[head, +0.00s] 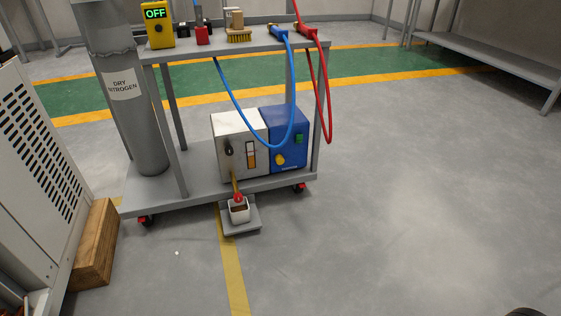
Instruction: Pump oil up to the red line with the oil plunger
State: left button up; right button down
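A white box (235,128), beside a blue box, stands on the cart's lower shelf. Its front has a narrow upright window (251,154), dark above and orange-brown below. A red line cannot be made out at this size. A black knob-like part (229,151) is left of the window. I cannot tell which part is the oil plunger.
The cart (190,190) holds a grey nitrogen cylinder (135,125) and the blue box (288,135). Blue (235,108) and red (325,90) hoses hang from its top. A yellow meter (158,30) reads OFF. A wooden block (97,245) lies left. Floor at right is clear.

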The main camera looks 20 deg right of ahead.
aim_at(279, 159)
jog(key=i+j+z, duration=0.3)
jog(key=i, duration=0.35)
jog(key=i+j+z, duration=0.3)
jog(key=i+j, duration=0.2)
jog(key=i, duration=0.1)
